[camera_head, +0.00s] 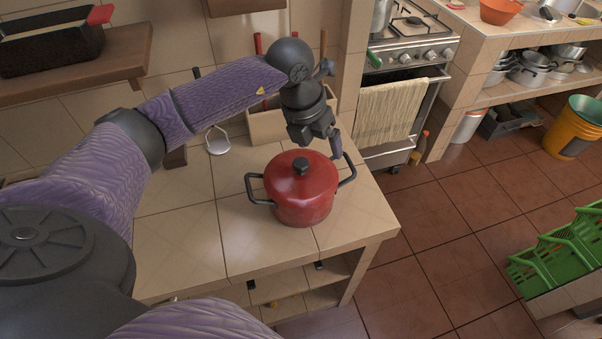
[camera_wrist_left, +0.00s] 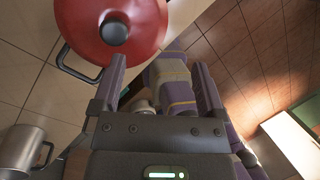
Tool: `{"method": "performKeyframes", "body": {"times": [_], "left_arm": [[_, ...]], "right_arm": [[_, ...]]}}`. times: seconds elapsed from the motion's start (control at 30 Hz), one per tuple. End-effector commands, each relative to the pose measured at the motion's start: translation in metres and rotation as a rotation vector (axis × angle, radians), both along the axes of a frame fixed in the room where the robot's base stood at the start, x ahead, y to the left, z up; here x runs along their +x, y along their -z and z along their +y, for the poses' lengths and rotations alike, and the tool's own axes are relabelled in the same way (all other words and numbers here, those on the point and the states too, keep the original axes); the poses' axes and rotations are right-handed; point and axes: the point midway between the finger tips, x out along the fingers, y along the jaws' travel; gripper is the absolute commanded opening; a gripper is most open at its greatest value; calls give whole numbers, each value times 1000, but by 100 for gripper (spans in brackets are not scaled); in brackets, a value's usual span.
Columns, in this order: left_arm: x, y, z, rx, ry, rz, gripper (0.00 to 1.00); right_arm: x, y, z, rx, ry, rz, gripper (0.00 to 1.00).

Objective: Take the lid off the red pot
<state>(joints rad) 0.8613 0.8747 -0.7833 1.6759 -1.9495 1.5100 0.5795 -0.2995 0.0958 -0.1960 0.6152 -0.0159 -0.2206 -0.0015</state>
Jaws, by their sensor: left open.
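The red pot (camera_head: 303,208) stands upright on the tiled counter with its red lid (camera_head: 276,177) on top. The lid has a black knob (camera_head: 301,166), and black handles stick out at both sides of the pot. My left gripper (camera_head: 320,145) is open and empty, just behind and above the pot's right rear side, apart from the knob. In the left wrist view the lid (camera_wrist_left: 82,22) and its knob (camera_wrist_left: 115,32) show at upper left, beside one finger of my open left gripper (camera_wrist_left: 160,75) and outside the jaws. My right gripper is not in view.
A beige utensil box (camera_head: 262,128) stands behind the pot against the wall. A wooden shelf (camera_head: 85,68) juts out at upper left. The counter left of the pot is clear. A metal pot (camera_wrist_left: 22,146) shows at lower left in the wrist view.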

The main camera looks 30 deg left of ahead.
Motion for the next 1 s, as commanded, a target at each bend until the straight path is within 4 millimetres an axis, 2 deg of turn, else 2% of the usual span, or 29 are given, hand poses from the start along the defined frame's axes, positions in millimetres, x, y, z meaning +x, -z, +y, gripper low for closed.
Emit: {"method": "performKeyframes", "body": {"times": [0.03, 0.07, 0.1, 0.17, 0.6, 0.87, 1.0], "left_arm": [[0, -5, 24, 94, -45, 21, 92], [0, -6, 34, 135, -65, 35, 92], [-1, -4, 42, 172, -86, 49, 92], [-1, 7, 48, 194, -98, 60, 92], [7, 86, 41, 191, -92, 59, 92], [8, 89, 41, 191, -91, 55, 92], [8, 89, 41, 191, -91, 55, 63]], "right_arm": [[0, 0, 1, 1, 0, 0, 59], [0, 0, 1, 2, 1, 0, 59], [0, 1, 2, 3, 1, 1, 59], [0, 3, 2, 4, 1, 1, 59], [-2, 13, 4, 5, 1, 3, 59], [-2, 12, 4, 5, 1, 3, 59], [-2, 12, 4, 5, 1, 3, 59]]}}
